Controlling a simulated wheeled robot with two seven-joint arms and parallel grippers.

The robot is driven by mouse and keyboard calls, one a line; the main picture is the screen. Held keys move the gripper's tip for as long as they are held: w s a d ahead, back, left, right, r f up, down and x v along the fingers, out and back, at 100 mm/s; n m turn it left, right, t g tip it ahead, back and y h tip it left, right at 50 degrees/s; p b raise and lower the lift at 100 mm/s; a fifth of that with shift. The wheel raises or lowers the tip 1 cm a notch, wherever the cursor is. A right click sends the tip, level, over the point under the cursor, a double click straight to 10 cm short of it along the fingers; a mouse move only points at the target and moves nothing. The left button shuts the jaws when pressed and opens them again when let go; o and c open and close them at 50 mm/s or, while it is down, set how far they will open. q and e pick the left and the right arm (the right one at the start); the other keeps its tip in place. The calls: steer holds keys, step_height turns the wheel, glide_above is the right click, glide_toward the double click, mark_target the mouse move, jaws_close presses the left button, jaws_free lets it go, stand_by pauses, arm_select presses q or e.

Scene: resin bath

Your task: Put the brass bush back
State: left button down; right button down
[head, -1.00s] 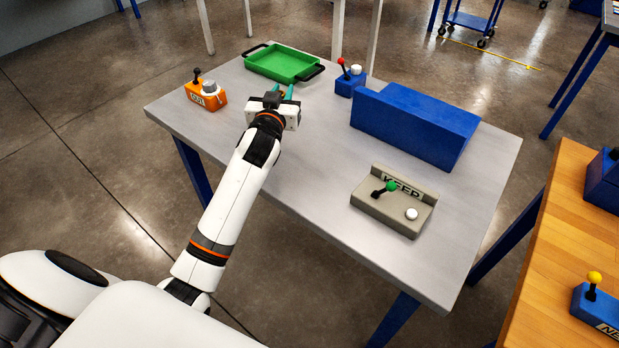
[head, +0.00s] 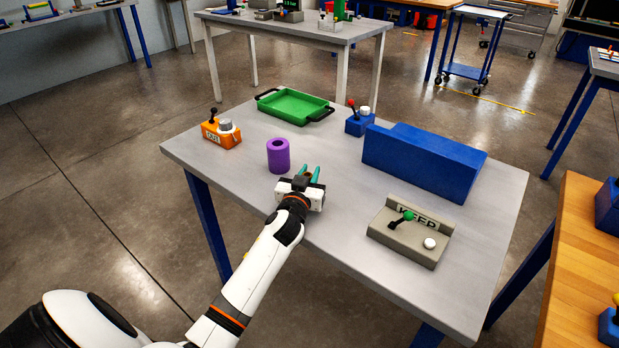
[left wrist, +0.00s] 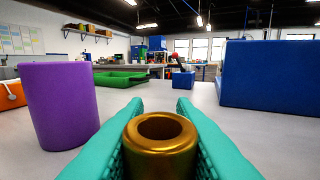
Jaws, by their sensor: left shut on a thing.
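The brass bush (left wrist: 160,140) is a short gold ring with a round hole, seen in the left wrist view between the teal fingers of my left gripper (head: 310,174). The fingers press on it from both sides, and its hole faces up. The gripper is low over the near part of the grey table (head: 226,168), right of a purple hollow cylinder (head: 278,155), which stands upright and also shows at the left in the wrist view (left wrist: 62,105). My right gripper is out of view.
A green tray (head: 293,107) lies at the back. An orange box marked OUT (head: 221,134) is at the left, a small blue lever box (head: 358,125) behind. A large blue block (head: 423,163) and a grey KEEP fixture (head: 408,238) stand on the right. The front middle is clear.

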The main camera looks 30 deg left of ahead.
arm_select(q)
steer(key=shift+f, duration=0.2)
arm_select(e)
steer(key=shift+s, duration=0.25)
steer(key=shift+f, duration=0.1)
arm_select(q)
steer(key=shift+f, duration=0.25)
steer(key=c, duration=1.4)
jaws_free()
steer(key=shift+r, duration=0.1)
steer(key=shift+o, duration=1)
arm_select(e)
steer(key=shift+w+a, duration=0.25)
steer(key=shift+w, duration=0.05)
arm_select(q)
steer(key=shift+r, duration=0.1)
